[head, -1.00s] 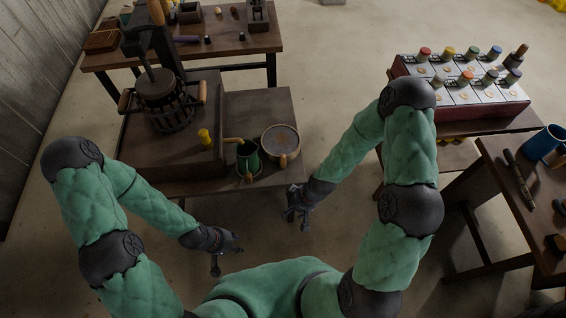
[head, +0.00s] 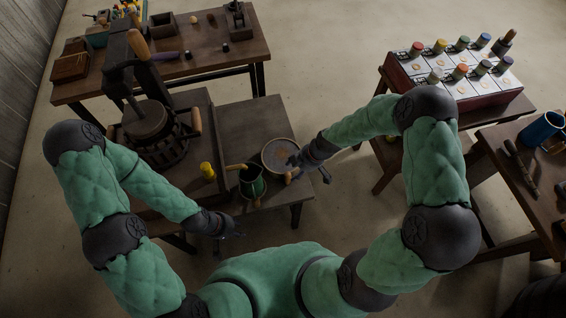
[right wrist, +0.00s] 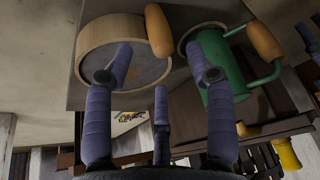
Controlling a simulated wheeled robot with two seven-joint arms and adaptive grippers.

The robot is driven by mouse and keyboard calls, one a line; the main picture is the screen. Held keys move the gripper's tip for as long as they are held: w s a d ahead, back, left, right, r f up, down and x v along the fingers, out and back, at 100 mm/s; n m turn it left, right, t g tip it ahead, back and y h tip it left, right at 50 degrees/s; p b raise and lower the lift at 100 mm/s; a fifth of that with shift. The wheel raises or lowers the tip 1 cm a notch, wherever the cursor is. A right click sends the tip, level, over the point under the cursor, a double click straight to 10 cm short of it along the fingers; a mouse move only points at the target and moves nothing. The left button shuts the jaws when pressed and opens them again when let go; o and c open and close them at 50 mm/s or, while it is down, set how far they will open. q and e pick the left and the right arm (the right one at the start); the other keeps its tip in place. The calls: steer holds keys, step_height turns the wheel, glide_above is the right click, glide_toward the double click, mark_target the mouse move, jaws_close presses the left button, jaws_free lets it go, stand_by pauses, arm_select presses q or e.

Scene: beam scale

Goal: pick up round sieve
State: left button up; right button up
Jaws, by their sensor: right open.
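The round sieve (head: 280,152) has a pale wooden rim, a grey mesh and a wooden handle. It rests at the right end of the low dark table, and shows at the upper left of the right wrist view (right wrist: 95,42). My right gripper (head: 308,170) is at the sieve's right front side near its handle, open with nothing between its fingers. Its spread fingers (right wrist: 160,62) show below the rim and handle; contact is unclear. My left gripper (head: 228,233) hangs low in front of the table, its fingers too small and dark to judge.
A green jug (head: 252,182) with a wooden handle stands just left of the sieve. A yellow-topped item (head: 207,170) and a press (head: 150,125) are further left. The low table's (head: 245,120) back part is clear. A sample box (head: 455,80) stands right.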

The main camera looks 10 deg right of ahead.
mark_target(290, 174)
steer(key=shift+b+x, duration=0.85)
steer(key=shift+x, duration=2.35)
steer(key=shift+a, duration=0.1)
jaws_close()
